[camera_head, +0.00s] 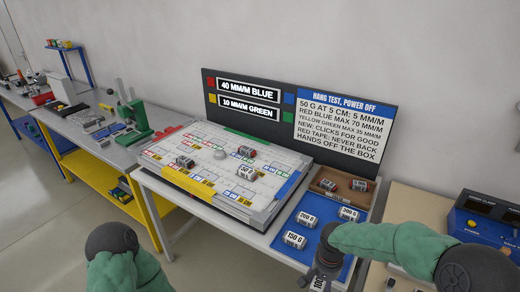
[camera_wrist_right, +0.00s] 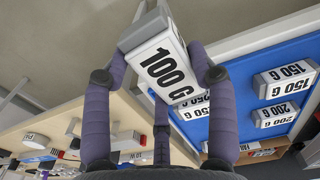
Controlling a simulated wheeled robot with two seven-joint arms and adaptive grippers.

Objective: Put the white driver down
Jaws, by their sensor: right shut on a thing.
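The white driver (camera_wrist_right: 170,75), a white block marked 100 G with grey ends, is held between the two fingers of my right gripper (camera_wrist_right: 163,62) in the wrist view. In the head view my right gripper (camera_head: 324,262) is low at the front edge of the blue tray (camera_head: 318,224). Only a small part of the white driver (camera_head: 317,284) shows there, at the bottom edge. The wrist view shows the blue tray (camera_wrist_right: 238,92) beside and behind the driver; I cannot tell whether they touch. My left arm shows at bottom left, but its gripper is out of view.
Several white blocks marked 200 G (camera_head: 307,219) and 150 G (camera_head: 294,239) lie on the blue tray. A brown bin (camera_head: 326,206) with red-ended blocks is behind it. The large sloped board (camera_head: 200,150) stands left. A blue power box (camera_head: 485,225) is at right.

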